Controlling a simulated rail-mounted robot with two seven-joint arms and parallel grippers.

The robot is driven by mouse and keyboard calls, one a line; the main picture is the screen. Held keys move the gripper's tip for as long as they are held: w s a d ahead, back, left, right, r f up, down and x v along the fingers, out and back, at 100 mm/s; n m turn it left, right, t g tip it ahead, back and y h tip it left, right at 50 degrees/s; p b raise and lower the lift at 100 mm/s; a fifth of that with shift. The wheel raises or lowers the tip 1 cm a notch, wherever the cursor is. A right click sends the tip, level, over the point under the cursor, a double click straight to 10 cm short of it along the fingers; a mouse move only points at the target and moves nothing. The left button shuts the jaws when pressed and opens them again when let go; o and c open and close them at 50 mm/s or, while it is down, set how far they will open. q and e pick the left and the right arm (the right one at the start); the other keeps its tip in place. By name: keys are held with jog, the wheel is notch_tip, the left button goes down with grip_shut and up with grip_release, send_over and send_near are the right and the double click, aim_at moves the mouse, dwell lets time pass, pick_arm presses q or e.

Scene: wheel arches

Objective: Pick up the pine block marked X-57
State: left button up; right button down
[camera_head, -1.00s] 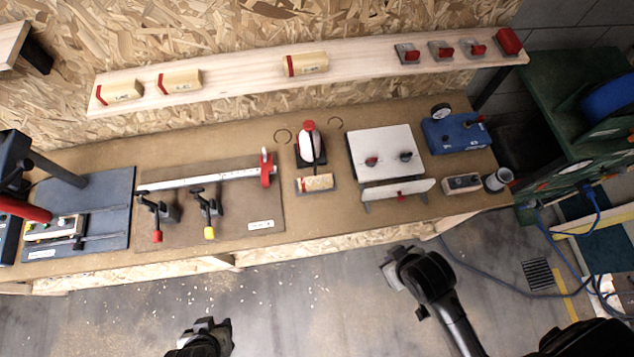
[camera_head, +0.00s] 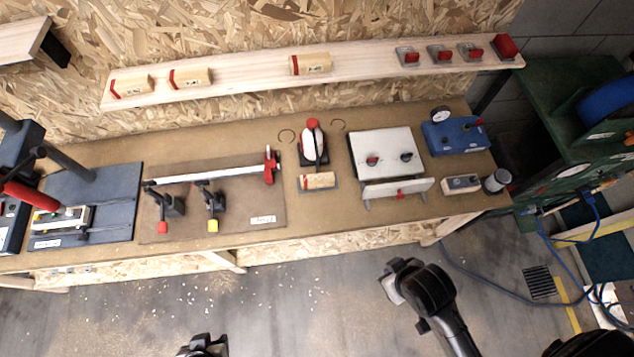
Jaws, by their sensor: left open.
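Three pine blocks with red end bands lie along the wall shelf: a left block (camera_head: 131,86), a second block (camera_head: 190,77) beside it, and a third block (camera_head: 311,64) farther right. A fourth pine block (camera_head: 318,181) lies on the bench, in front of a red-and-white clamp-like tool. The blocks carry dark marks too small to read, so I cannot tell which is X-57. My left gripper (camera_head: 205,345) is open at the bottom edge, partly cut off, well away from the blocks. My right gripper (camera_head: 393,282) is over the floor; its jaws are unclear.
The shelf (camera_head: 245,77) also bears several red-topped pieces at its right. The bench (camera_head: 330,222) holds a blue press base (camera_head: 110,205), a board with toggle clamps (camera_head: 270,205), a white plate (camera_head: 385,150) and a blue gauge box (camera_head: 455,136). A green machine stands right. Floor before the bench is clear.

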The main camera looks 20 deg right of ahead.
jog(key=c, duration=1.8)
grip_release()
jog(key=shift+d, duration=0.1)
jog(key=o, duration=0.3)
jog(key=shift+d, duration=0.1)
jog(key=o, duration=1.1)
jog(key=shift+a, duration=0.2)
